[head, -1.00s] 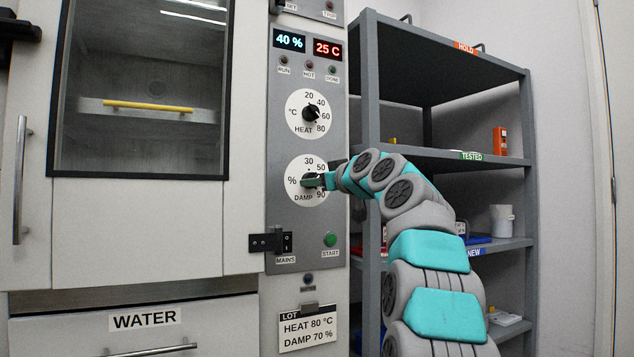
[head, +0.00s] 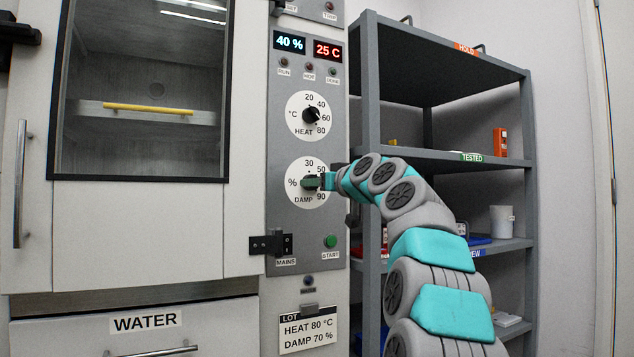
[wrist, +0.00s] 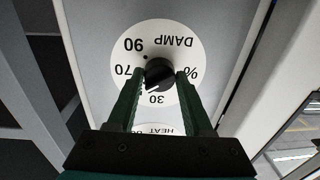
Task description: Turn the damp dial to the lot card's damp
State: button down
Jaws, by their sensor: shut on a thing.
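The round white DAMP dial (head: 294,196) is on the grey control panel, marked 30, 50, 70 and 90, and shows upside down in the wrist view (wrist: 185,50). My gripper (head: 318,181) is at its black knob. In the wrist view my gripper (wrist: 158,75) has one finger on each side of the knob (wrist: 158,70) and is shut on it. A white pointer line on the knob points down-left, between 30 and the 50 side; a finger hides the 50 mark. The lot card (head: 307,332) reads HEAT 80 °C, DAMP 70 %.
The HEAT dial (head: 296,121) is just above. Displays show 40 % (head: 289,42) and 25 C (head: 328,50). The MAINS switch (head: 287,244) and green START button (head: 330,242) are below. A grey shelf rack (head: 370,80) stands close on the right, behind my arm.

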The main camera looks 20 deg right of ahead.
jog(key=shift+m+p, duration=1.8)
jog(key=shift+m, duration=1.5)
jog(key=shift+c, duration=1.6)
grip_release()
jog(key=shift+s, duration=0.1)
jog(key=s, duration=0.7)
jog(key=shift+s+d+f+b, duration=0.2)
jog(key=shift+s+d+b, duration=0.05)
jog(key=shift+s+b, duration=0.1)
